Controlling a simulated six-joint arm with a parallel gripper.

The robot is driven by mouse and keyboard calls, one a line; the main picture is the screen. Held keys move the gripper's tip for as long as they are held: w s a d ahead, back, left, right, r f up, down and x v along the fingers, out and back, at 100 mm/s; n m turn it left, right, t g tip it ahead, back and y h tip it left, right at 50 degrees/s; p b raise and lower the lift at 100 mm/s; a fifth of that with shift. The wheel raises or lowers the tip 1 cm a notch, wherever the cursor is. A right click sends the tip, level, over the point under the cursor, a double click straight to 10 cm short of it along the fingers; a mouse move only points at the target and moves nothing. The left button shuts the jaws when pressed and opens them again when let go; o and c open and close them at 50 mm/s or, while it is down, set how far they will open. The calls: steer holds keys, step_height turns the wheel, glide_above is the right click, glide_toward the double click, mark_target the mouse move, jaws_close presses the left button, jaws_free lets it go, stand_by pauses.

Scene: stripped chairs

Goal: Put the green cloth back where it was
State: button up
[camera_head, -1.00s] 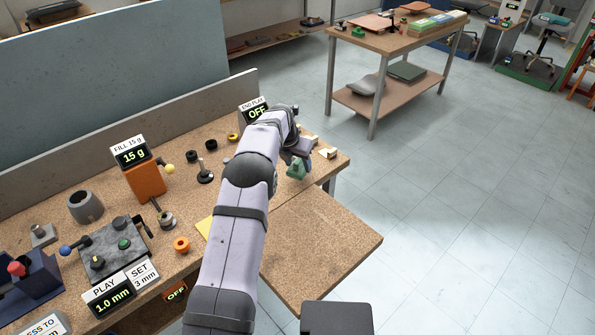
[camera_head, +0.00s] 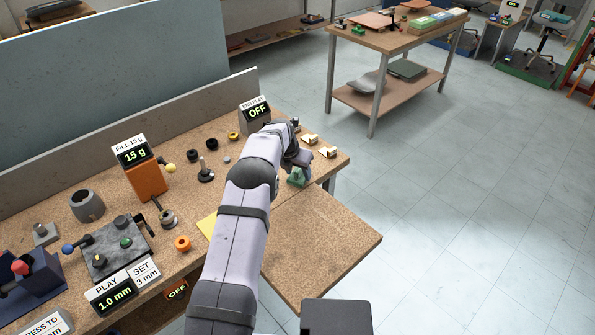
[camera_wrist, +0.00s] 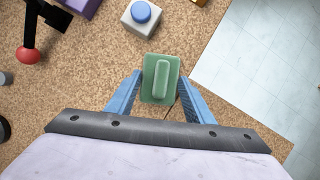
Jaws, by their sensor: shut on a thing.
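The green cloth (camera_wrist: 161,66) shows in the wrist view as a stiff-looking rectangular green piece with a raised rounded ridge along its middle. My gripper (camera_wrist: 161,80) has one blue finger on each side of it and is shut on it. In the head view the green cloth (camera_head: 296,178) is at the bench's right end, partly hidden by my gripper (camera_head: 299,164). It is over or on the cork-coloured bench top (camera_head: 310,225); I cannot tell whether it touches the surface.
Two small light blocks (camera_head: 327,152) lie close behind my gripper on the bench. In the wrist view a pale block with a blue button (camera_wrist: 141,14) and a red-knobbed lever (camera_wrist: 28,55) are near. The bench edge and open floor (camera_head: 440,220) are to the right.

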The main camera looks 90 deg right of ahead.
steer(key=o, duration=1)
steer(key=b+v, duration=0.2)
steer(key=v, duration=1)
steer(key=shift+r, duration=0.1)
